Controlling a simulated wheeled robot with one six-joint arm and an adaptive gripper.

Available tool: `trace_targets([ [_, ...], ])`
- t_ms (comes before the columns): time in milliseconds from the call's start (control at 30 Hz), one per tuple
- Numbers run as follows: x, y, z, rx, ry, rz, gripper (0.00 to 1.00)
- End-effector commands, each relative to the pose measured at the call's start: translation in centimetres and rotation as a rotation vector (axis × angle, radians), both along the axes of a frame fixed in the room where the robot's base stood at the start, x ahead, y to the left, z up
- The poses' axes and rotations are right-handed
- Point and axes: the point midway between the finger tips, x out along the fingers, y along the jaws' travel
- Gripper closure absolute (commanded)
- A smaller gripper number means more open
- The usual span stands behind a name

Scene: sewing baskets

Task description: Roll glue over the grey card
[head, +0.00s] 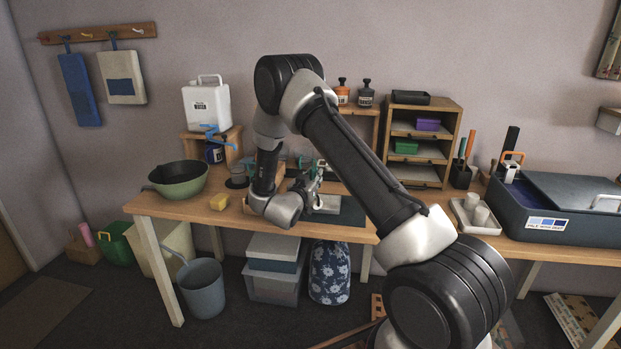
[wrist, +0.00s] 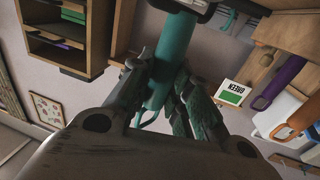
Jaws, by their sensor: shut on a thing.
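My gripper (wrist: 165,82) is shut on the teal handle of a tool (wrist: 158,88), which looks like the glue roller. Its dark head is partly cut off at the top of the wrist view. In the head view my gripper (head: 312,182) is over the middle of the bench, partly behind my own arm. Below it a pale grey flat piece or shallow tray (head: 328,205) lies on a dark blue-grey mat (head: 352,213). I cannot tell for sure whether the pale piece is the grey card. Contact between roller and card cannot be seen.
A green bowl (head: 180,184) and a yellow sponge (head: 219,202) are on the left of the wooden bench (head: 160,206). A shelf unit (head: 420,172) stands behind, with a white tray of cups (head: 474,227) and a dark blue vat (head: 560,230) at right.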

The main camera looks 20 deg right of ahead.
Motion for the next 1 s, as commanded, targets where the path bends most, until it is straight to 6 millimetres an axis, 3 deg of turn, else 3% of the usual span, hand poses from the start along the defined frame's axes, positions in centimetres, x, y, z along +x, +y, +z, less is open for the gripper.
trace_targets([
  [333, -0.2, -0.3, -0.1, 0.001, 0.002, -0.001, 1.0],
  [1000, -2.1, -3.3, 0.1, 0.001, 0.001, 0.0, 1.0],
])
